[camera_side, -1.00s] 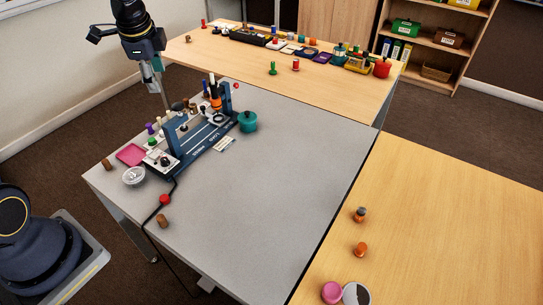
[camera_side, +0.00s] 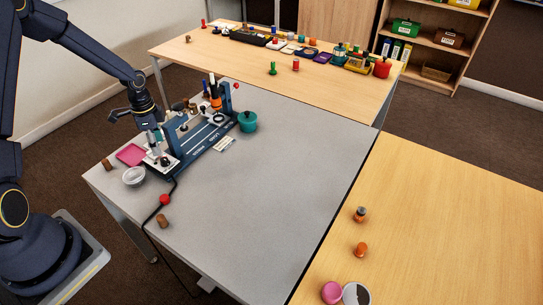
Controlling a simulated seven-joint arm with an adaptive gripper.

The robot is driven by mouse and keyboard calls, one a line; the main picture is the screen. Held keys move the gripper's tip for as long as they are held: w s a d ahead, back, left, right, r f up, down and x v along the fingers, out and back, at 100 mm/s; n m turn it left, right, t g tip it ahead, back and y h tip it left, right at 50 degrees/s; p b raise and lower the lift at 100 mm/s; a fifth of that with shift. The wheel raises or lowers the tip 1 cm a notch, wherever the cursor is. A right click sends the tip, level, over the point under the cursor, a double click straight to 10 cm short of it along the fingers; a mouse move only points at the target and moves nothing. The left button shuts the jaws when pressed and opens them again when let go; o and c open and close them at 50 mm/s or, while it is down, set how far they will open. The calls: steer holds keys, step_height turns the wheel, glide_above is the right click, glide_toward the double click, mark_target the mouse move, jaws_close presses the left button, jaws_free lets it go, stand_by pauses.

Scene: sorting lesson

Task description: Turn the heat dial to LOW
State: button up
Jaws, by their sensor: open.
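A blue board with uprights (camera_side: 205,152) stands on the grey table, with a white control panel at its near left end (camera_side: 163,167). A small dark knob (camera_side: 165,161) sits on this panel; I cannot tell whether it is the heat dial, and its marks are too small to read. I cannot tell whether the fingers touch anything.
A pink tray (camera_side: 130,154) and a clear round dish (camera_side: 134,176) lie left of the panel. A teal pot (camera_side: 247,121) stands right of the board. The grey table's right side is clear.

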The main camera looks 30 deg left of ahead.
mark_target(164, 159)
step_height(164, 159, down, 6)
steer(key=shift+f, duration=0.25)
steer(key=shift+c, duration=0.3)
jaws_close()
